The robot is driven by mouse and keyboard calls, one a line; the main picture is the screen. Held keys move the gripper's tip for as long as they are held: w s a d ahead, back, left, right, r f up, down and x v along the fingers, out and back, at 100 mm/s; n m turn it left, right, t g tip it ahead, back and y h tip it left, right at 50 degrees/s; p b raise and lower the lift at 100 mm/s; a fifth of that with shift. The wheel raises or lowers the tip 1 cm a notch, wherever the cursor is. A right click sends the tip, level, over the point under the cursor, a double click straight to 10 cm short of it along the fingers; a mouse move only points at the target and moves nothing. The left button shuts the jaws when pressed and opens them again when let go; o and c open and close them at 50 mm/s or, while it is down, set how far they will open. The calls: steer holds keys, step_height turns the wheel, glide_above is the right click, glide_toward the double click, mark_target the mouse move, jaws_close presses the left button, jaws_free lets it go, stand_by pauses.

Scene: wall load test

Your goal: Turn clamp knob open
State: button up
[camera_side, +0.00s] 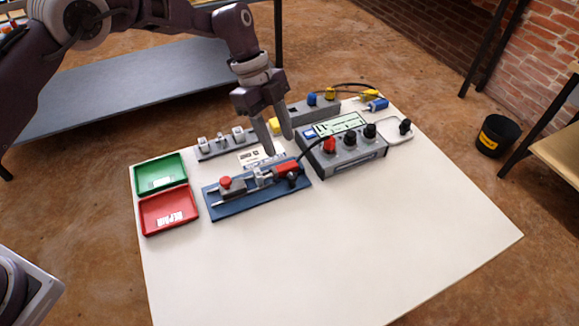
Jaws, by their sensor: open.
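The clamp fixture sits on a blue base plate (238,206) near the middle of the white table. A red round knob (226,181) stands on a grey block at its left end. A red-bodied part with a black knob (291,177) and a metal clamp piece (262,174) sit at its right end. I cannot tell which knob is the clamp's. My gripper (279,147) points down with its fingers apart and empty. In the picture its fingertips are just above and behind the fixture's right end; their exact height is unclear.
A grey meter box (345,158) with red and black knobs stands right of the fixture, joined to it by a black cable (314,148). Green (160,174) and red (168,210) trays lie left. A grey rail (222,143) is behind. The table's front (350,250) is clear.

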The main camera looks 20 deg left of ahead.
mark_target(292, 175)
steer(key=shift+m, duration=0.4)
steer(key=x, duration=0.9)
steer(key=shift+w, duration=0.1)
jaws_close()
